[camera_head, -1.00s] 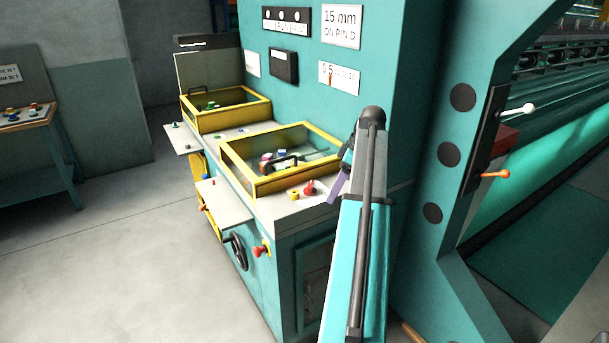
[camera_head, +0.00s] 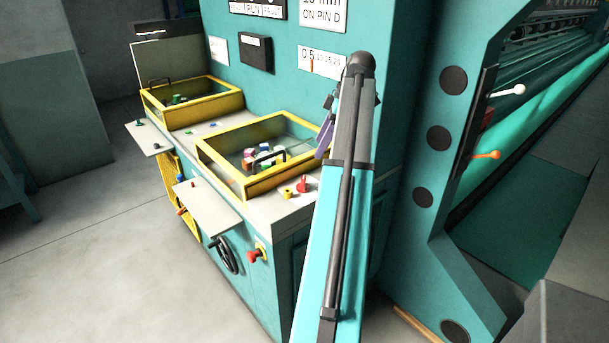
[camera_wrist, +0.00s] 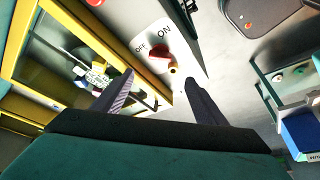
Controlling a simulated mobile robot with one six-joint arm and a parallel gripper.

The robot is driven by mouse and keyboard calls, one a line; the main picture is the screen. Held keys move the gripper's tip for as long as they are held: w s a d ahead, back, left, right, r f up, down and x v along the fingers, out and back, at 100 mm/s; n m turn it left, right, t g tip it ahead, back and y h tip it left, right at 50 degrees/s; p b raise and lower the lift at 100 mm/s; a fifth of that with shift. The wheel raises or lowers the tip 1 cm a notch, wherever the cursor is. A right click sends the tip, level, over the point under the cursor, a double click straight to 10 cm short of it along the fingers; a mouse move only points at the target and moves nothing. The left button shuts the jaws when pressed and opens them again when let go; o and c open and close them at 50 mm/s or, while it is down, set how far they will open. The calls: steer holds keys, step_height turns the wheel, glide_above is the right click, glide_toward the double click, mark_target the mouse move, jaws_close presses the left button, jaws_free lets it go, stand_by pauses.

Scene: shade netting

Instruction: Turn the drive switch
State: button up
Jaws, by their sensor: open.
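The drive switch is a red rotary knob (camera_wrist: 160,56) on a white plate marked OFF and ON in the wrist view. In the head view a red knob (camera_head: 303,186) stands on the front of the counter, right of a small yellow knob (camera_head: 286,193). My gripper (camera_wrist: 157,78) is open, with one finger on each side of the picture below the switch. The switch shows beyond the fingertips, and I see no contact. In the head view my gripper (camera_head: 325,136) is mostly hidden behind my arm; one purple finger shows above the counter.
A yellow-framed bin (camera_head: 262,155) with a black handle and small coloured pieces stands left of the switch. A second yellow-framed bin (camera_head: 190,103) is farther back. A black handwheel (camera_head: 224,256) and red knob (camera_head: 254,255) are on the front. The floor at left is clear.

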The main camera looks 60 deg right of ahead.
mark_target(303, 180)
steer(key=shift+f, duration=0.1)
steer(key=shift+p+x, duration=1.9)
steer(key=shift+x, duration=4.9)
steer(key=shift+s, duration=0.1)
steer(key=c, duration=1.1)
